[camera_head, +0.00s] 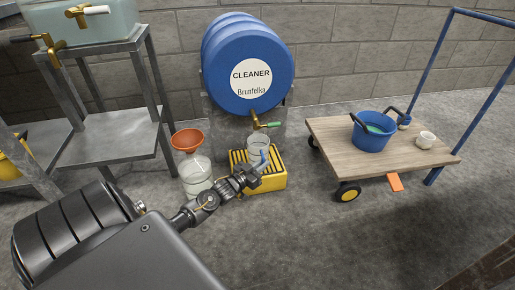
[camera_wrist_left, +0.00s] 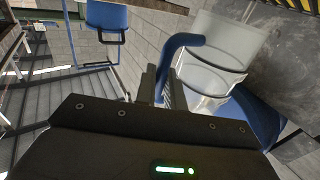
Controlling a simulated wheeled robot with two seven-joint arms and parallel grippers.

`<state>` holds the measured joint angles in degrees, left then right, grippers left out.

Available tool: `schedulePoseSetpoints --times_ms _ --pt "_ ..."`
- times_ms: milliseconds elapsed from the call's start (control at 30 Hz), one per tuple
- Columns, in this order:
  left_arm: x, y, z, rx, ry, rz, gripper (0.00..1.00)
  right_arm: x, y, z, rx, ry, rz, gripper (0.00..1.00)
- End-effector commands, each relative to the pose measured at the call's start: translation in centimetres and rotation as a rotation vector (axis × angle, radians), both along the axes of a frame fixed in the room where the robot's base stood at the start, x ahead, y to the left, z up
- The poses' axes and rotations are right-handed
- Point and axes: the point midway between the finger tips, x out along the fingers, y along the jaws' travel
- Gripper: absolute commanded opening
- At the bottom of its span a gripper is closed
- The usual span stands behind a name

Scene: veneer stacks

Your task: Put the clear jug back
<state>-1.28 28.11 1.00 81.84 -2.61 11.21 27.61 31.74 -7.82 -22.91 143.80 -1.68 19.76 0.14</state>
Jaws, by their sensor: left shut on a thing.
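The clear jug (camera_head: 257,143) with a blue handle is in front of the blue drum, below its brass tap and over the yellow slatted drip tray (camera_head: 273,181). Whether it rests on the tray or is just above it, I cannot tell. My left gripper (camera_head: 260,165) is shut on the jug's handle, from the front. In the left wrist view the jug (camera_wrist_left: 222,50) fills the upper right, and its blue handle (camera_wrist_left: 184,42) runs down to the fingers (camera_wrist_left: 162,88). My right gripper is not in view.
The blue drum (camera_head: 222,55) has a brass tap with a green lever (camera_head: 268,124). A clear container with an orange funnel (camera_head: 187,140) stands left of the tray. A wooden cart (camera_head: 335,133) at right carries a blue bucket (camera_head: 371,138) and a white cup (camera_head: 426,138). A metal stand (camera_head: 110,137) is at left.

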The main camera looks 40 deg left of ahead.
Motion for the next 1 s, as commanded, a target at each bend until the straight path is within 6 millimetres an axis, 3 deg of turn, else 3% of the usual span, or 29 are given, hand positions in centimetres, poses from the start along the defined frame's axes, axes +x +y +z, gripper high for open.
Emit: schedulePoseSetpoints --times_ms 100,300,567,833,1000 --pt "1.9 2.8 -0.6 0.005 -0.003 0.002 0.00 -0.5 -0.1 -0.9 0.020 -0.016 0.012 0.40" --pt "3.8 5.5 -0.3 0.002 -0.002 0.001 0.00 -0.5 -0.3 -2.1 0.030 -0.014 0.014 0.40" --pt "4.2 6.0 -0.1 -0.001 0.000 0.000 0.00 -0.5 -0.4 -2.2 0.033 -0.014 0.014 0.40" --pt "4.1 6.0 -3.4 0.000 0.000 0.000 0.00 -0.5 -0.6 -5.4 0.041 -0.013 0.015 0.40" --pt "4.2 6.0 -3.5 0.000 -0.001 0.001 0.00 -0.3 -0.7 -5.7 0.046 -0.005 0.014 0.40"
